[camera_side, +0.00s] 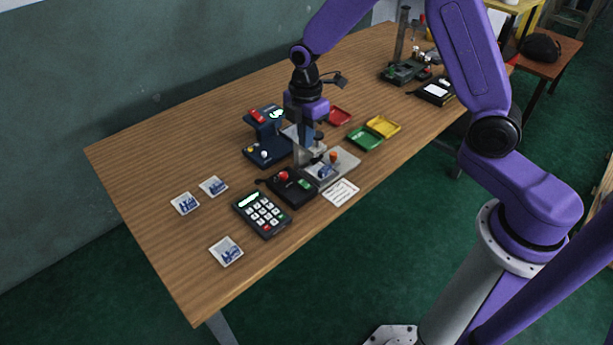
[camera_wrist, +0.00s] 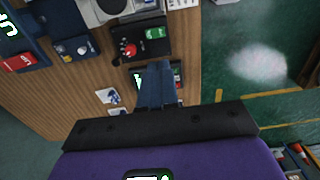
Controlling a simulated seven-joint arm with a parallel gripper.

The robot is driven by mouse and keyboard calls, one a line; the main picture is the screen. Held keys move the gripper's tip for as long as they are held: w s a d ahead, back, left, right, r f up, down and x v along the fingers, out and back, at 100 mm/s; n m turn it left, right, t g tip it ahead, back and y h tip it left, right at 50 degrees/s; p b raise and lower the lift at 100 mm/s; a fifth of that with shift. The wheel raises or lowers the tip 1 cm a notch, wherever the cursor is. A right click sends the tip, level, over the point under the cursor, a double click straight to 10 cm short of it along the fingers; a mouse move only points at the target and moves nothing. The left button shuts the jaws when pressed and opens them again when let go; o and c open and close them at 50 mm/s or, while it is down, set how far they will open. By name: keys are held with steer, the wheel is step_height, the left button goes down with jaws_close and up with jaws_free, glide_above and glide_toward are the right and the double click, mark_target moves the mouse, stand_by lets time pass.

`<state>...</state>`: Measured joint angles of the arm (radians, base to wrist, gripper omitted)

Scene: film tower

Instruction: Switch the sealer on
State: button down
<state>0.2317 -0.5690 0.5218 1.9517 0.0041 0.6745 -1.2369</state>
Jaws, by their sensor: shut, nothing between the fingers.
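A dark blue machine (camera_side: 268,150) with a red part (camera_side: 257,116) on top, a lit green display and small knobs on its base stands left of my gripper. In the wrist view its dark base (camera_wrist: 72,35) is at upper left. A black box (camera_side: 292,190) with a red knob (camera_side: 284,175) and a green switch (camera_side: 305,184) lies in front of it; it also shows in the wrist view (camera_wrist: 143,50). I cannot tell which is the sealer. My gripper (camera_side: 307,142) is shut and empty, pointing down above the table beside the blue machine. Its fingers show in the wrist view (camera_wrist: 155,68).
A metal stand with a grey plate (camera_side: 345,165) is right of the black box. A keypad (camera_side: 262,213) and several picture cards (camera_side: 226,252) lie nearer. Red (camera_side: 340,116), green (camera_side: 366,139) and yellow (camera_side: 384,127) trays lie to the right. The table's left end is mostly clear.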

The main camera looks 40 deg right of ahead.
mark_target(307, 186)
step_height(307, 186, down, 14)
steer(key=shift+r, duration=0.25)
stand_by(0.3)
